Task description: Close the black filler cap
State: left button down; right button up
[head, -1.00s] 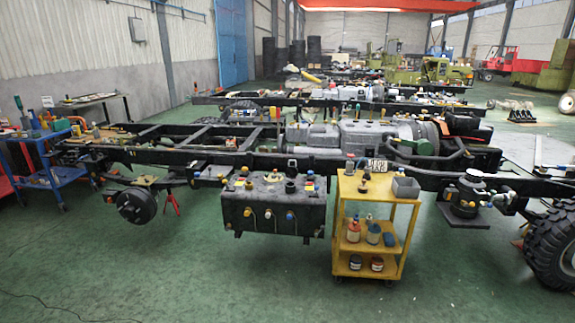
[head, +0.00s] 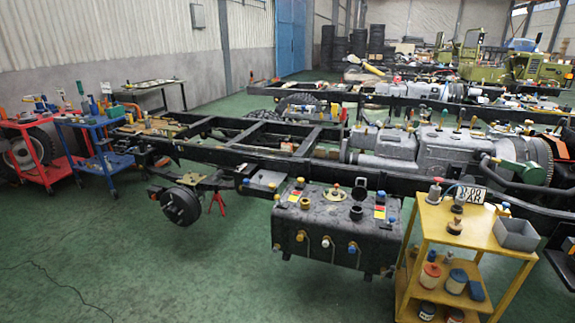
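The dark tank (head: 330,232) hangs on the near side of the chassis frame, right of centre. On its top a black filler neck (head: 356,212) stands up, and a black cap (head: 359,189) stands raised just behind it, apparently open; the hinge is too small to make out. Neither of my grippers is in view.
A yellow trolley (head: 470,232) with bottles and a grey bin (head: 515,234) stands close right of the tank. A blue trolley (head: 106,160) and red trolley (head: 45,170) stand at left. The green floor before the tank is clear.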

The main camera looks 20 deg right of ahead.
aim_at(359, 193)
jog(key=u, duration=0.2)
jog(key=i, duration=1.45)
jog(key=z, duration=0.8)
jog(key=i, duration=0.95)
jog(key=z, duration=0.9)
